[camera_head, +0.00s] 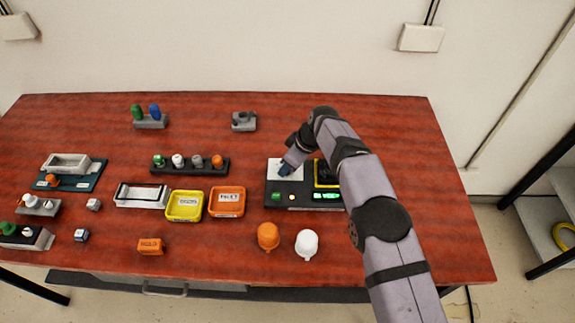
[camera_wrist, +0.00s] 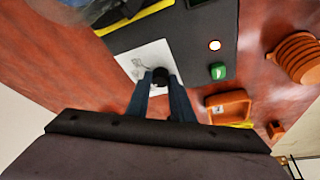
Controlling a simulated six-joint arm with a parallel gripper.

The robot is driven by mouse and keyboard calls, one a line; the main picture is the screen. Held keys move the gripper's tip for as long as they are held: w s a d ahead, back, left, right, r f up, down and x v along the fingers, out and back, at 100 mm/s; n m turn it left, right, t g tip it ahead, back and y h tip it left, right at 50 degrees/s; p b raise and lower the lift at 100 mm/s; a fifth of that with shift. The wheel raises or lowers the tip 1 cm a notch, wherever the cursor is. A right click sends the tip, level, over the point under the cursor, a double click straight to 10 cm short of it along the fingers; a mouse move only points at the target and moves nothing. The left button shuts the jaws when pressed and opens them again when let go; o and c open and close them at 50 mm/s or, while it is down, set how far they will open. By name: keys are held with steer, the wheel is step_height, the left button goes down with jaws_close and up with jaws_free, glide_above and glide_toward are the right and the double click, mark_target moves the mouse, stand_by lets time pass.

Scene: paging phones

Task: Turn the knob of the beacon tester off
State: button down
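The beacon tester (camera_head: 315,199) is a dark box on the right half of the table, with a white card (camera_head: 277,165), a green display and a yellow-edged part. In the wrist view, a round black knob (camera_wrist: 160,76) stands at the edge of the white card (camera_wrist: 143,62). My gripper (camera_wrist: 160,78) points down at it, one blue-grey fingertip on each side, and looks shut on it. The fingers hide part of the knob, and I cannot read its setting. A green button (camera_wrist: 217,71) and a glowing white lamp (camera_wrist: 214,45) are beside the card.
An orange beacon (camera_head: 268,236) and a white beacon (camera_head: 307,244) stand in front of the tester. An orange tray (camera_head: 227,202) and a yellow tray (camera_head: 184,206) lie to its left. A rack (camera_head: 190,168) with several small beacons is farther left.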

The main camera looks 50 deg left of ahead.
steer(key=shift+w+a+f+n+b, duration=0.1)
steer(key=shift+f+n+b, duration=0.05)
steer(key=shift+n+b, duration=0.35)
steer(key=shift+n+g+b, duration=0.3)
steer(key=shift+b, duration=0.1)
steer(key=c, duration=1.6)
jaws_free()
steer(key=shift+o, duration=0.2)
steer(key=shift+r, duration=0.25)
steer(key=shift+b+v, duration=0.9)
steer(key=shift+v, duration=0.2)
steer(key=shift+b+v, duration=0.6)
steer(key=shift+v, duration=1.9)
